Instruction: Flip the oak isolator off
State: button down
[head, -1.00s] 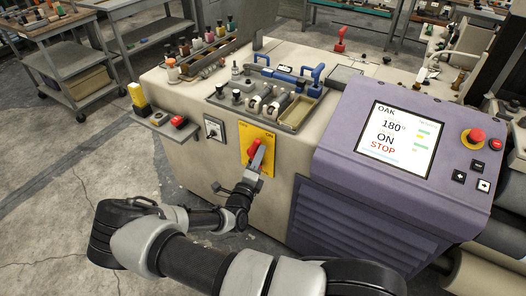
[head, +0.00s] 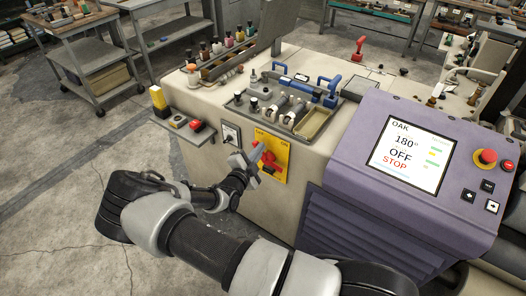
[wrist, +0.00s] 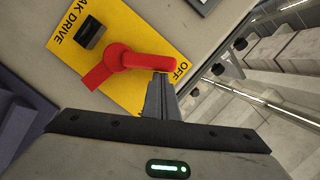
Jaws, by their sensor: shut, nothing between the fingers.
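The oak isolator is a red rotary handle (head: 268,160) on a yellow plate (head: 281,172) on the front of the beige cabinet. In the wrist view the red handle (wrist: 128,63) has its grip end toward the "OFF" lettering, on a yellow plate (wrist: 110,25) that also reads "DRIVE". My gripper (head: 247,163) is at the left side of the handle. In the wrist view its shut fingers (wrist: 158,85) are at the handle's end, seemingly touching it, with nothing between them.
A red emergency button (head: 486,157) sits on the console's right. A tool tray (head: 318,122) rests on the cabinet top. Open floor (head: 60,190) lies at the left.

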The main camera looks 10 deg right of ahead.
jog(key=shift+w+a+f, duration=0.2)
jog(key=shift+w+a, duration=0.3)
jog(key=shift+a, duration=0.2)
jog(key=shift+r, duration=0.1)
jog(key=s+a+r+p, duration=0.3)
jog(key=s+r, duration=0.1)
jog(key=s, duration=0.6)
jog(key=shift+a+r, duration=0.15)
dwell(0.5)
